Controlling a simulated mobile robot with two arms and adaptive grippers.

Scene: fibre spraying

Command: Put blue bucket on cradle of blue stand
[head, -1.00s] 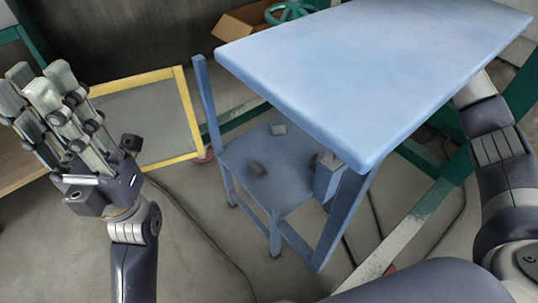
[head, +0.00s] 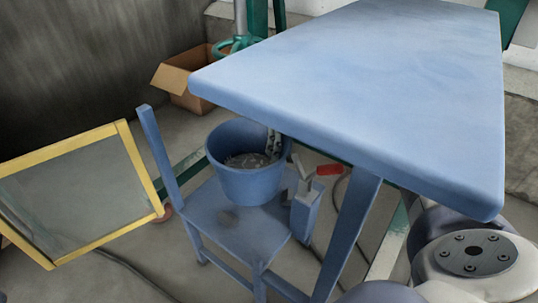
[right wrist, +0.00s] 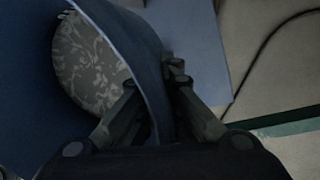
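The blue bucket (head: 247,184) is upright over the lower shelf of the blue stand (head: 268,238), under the overhanging blue top. Grey speckled material is inside it; this also shows in the right wrist view (right wrist: 92,62). I cannot tell whether the bucket's base touches the shelf. My right gripper (head: 274,143) is at the bucket's right rim, partly hidden by the top. In the right wrist view its fingers (right wrist: 153,76) straddle the bucket wall, one inside and one outside. My left gripper is out of view.
The large blue top (head: 370,75) overhangs the bucket. A small blue holder (head: 305,212) with tools and a red-handled piece (head: 328,170) are right of the bucket. A yellow-framed panel (head: 125,135) stands left, and a cardboard box (head: 180,85) lies behind.

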